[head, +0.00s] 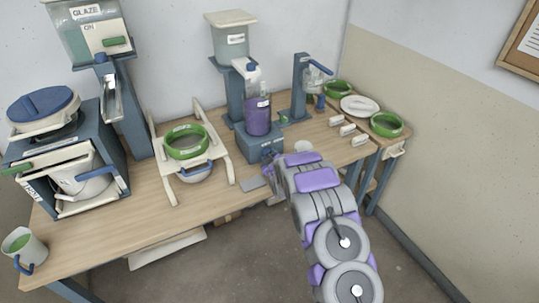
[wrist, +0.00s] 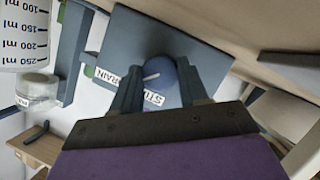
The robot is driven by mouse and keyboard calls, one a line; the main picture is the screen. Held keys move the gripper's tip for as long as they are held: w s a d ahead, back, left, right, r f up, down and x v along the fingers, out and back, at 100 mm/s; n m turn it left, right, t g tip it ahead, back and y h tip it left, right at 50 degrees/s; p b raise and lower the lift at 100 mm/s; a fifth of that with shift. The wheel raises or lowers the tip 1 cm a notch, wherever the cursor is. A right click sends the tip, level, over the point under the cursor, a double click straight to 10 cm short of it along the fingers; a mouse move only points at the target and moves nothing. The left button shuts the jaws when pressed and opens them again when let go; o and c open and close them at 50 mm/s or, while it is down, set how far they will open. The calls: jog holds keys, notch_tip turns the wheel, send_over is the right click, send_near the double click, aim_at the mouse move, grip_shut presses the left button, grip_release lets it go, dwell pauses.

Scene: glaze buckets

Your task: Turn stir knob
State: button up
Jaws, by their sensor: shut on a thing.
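The stir knob (wrist: 158,71) is a round dark blue knob with a white pointer line, on the blue-grey front panel of a stirrer base. Part of a white label (wrist: 152,98) shows beside it. My gripper (wrist: 157,82) is shut on the knob, one finger on each side of it in the wrist view. In the head view my gripper (head: 270,165) reaches the front of the stirrer base (head: 262,148). The knob is mostly hidden there. A container of purple glaze (head: 258,117) stands on the base.
A green-rimmed bowl in a cream rack (head: 206,130) stands left of the stirrer. A glaze dispenser (head: 92,30) and a blue-lidded bucket machine (head: 62,150) are farther left. Green rings (head: 386,124) and small white blocks (head: 347,130) lie to the right.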

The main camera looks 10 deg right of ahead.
jog(key=m+p, duration=0.1)
jog(key=p, duration=0.1)
jog(key=shift+s+d+r+y+p, duration=0.1)
jog(key=shift+s+y+p, duration=0.05)
jog(key=shift+y+p, duration=0.15)
jog(key=m+y+p, duration=0.1)
jog(key=p, duration=0.1)
jog(key=m+g+p, duration=0.1)
jog(key=p, duration=0.2)
jog(key=shift+d+m+y+p, duration=0.15)
jog(key=shift+m+y+p, duration=0.15)
jog(key=shift+y+p, duration=0.1)
jog(key=shift+d+f+m+g+y+p, duration=0.15)
jog(key=shift+m+g+y+p, duration=0.25)
jog(key=shift+m+y+p, duration=0.6)
jog(key=shift+f+m+y+b, duration=0.25)
jog(key=shift+m+y+b, duration=0.2)
jog(key=shift+m, duration=0.65)
jog(key=shift+w+m+y+b, duration=0.2)
jog(key=shift+m+y+b, duration=0.75)
jog(key=shift+b, duration=0.25)
jog(key=shift+d+r+m+b, duration=0.1)
jog(key=shift+m+b, duration=0.45)
jog(key=shift+m, duration=0.1)
jog(key=shift+r, duration=0.1)
